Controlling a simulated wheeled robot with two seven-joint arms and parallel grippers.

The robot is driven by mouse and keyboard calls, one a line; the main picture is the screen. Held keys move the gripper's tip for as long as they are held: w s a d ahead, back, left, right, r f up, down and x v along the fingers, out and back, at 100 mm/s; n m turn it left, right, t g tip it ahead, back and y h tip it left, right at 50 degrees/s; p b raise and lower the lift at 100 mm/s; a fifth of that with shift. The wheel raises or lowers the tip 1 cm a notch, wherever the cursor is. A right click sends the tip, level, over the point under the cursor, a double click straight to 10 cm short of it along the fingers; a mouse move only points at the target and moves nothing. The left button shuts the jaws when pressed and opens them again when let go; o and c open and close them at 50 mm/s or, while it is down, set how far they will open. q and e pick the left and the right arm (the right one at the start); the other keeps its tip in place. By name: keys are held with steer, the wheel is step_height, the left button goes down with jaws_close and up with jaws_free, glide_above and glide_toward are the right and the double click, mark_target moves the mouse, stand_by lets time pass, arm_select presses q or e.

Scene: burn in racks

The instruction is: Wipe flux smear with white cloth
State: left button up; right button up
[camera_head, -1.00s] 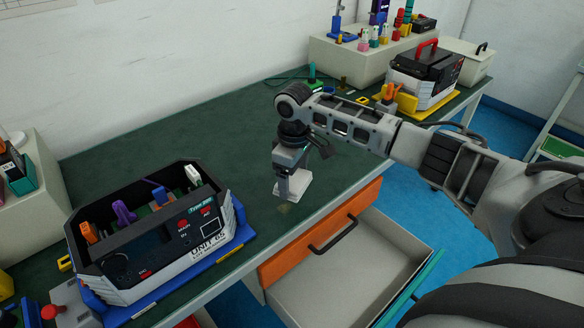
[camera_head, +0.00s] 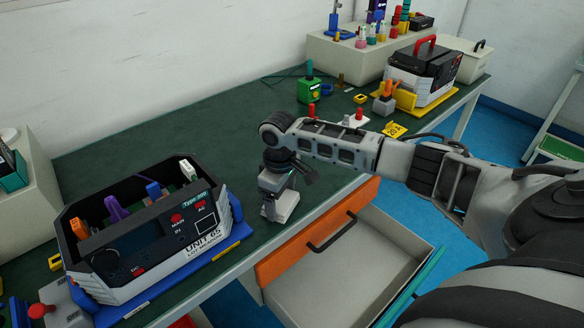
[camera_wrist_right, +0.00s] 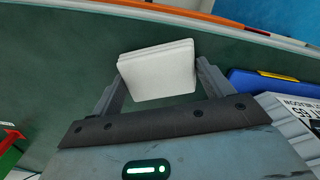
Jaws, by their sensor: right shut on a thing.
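The white cloth (camera_head: 287,207), a folded pad, is at the green bench top near the front edge, just right of the UNIT 65 box. My right gripper (camera_head: 274,196) is above it and shut on it. In the right wrist view the cloth (camera_wrist_right: 158,72) sits between the two fingers, close over the bench; I cannot tell how firmly it touches. No flux smear shows now; the cloth and gripper cover the place where a faint brownish mark was. My left gripper is out of view.
The UNIT 65 box (camera_head: 150,235) stands on a blue base (camera_head: 215,250) close left of the cloth. An open drawer with an orange front (camera_head: 315,235) sticks out below the bench edge. A green device (camera_head: 309,91) and a black unit (camera_head: 426,72) stand farther back.

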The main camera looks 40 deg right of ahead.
mark_target(292, 194)
steer(key=shift+a+f, duration=0.15)
steer(key=shift+a, duration=0.45)
steer(key=shift+d+f+b, duration=0.15)
steer(key=shift+f+b, duration=0.2)
steer(key=shift+b, duration=0.85)
steer(key=shift+s+d+r+p, duration=0.1)
steer(key=shift+d+r+p, duration=0.5)
steer(key=shift+p, duration=0.25)
steer(key=shift+d+f+p, duration=0.1)
steer(key=shift+d+p, duration=0.45)
steer(key=shift+d, duration=0.95)
steer(key=shift+r+p, duration=0.35)
steer(key=shift+p, duration=0.2)
steer(key=shift+w+r+p, duration=0.2)
steer(key=shift+r+p, duration=0.25)
steer(key=shift+r, duration=0.65)
steer(key=shift+r+p, duration=0.3)
steer(key=shift+p, duration=0.1)
steer(key=shift+a+r, duration=0.1)
steer(key=shift+r, duration=2.2)
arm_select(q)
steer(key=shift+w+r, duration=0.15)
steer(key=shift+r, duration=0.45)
